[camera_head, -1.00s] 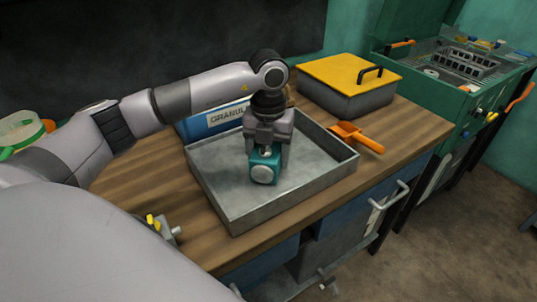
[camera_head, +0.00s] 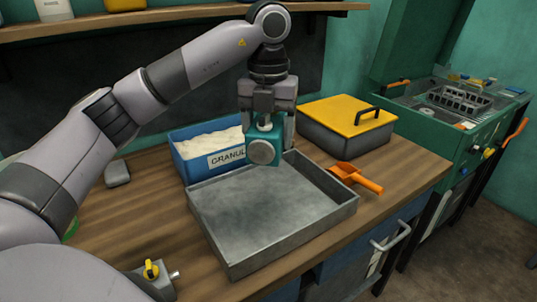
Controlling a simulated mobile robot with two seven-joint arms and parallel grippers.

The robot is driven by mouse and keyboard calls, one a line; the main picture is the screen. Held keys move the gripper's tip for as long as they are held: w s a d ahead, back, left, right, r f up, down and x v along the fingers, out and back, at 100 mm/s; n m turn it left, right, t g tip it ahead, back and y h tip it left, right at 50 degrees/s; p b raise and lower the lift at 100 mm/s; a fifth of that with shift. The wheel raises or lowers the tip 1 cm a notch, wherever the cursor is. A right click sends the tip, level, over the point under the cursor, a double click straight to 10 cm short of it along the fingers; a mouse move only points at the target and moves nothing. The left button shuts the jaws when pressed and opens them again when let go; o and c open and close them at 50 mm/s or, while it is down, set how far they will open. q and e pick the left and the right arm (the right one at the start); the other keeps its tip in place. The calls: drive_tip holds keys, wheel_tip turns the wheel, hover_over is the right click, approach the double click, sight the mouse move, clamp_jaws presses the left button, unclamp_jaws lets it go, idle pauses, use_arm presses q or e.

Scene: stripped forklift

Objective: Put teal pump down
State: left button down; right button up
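The teal pump (camera_head: 263,149) is a small block with a round grey face. It hangs between the fingers of my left gripper (camera_head: 266,128), which is shut on it and points down. The pump appears raised above the back part of the grey metal tray (camera_head: 240,235), in front of the blue granule box (camera_head: 190,165). The tray looks empty. My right gripper is not in view.
An orange scoop (camera_head: 358,178) lies right of the tray. A dark box with a yellow lid (camera_head: 348,115) stands behind it. A grey fitting with a yellow knob (camera_head: 152,272) sits at the front left. The wooden bench (camera_head: 130,220) left of the tray is mostly clear.

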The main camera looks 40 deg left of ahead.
use_arm(q)
wheel_tip(320, 180, up, 4)
drive_tip(key=shift+f+p, duration=0.1)
drive_tip(key=shift+p, duration=0.25)
drive_tip(key=shift+d, duration=0.1)
drive_tip(key=s+d+f+n, duration=0.3)
drive_tip(key=d+f+n, duration=0.6)
drive_tip(key=d+n, duration=0.3)
drive_tip(key=s+d+f+n, duration=0.2)
drive_tip(key=d+f+n, duration=0.7)
drive_tip(key=n, duration=1)
drive_tip(key=shift+s+d, duration=0.4)
drive_tip(key=shift+d, duration=1.1)
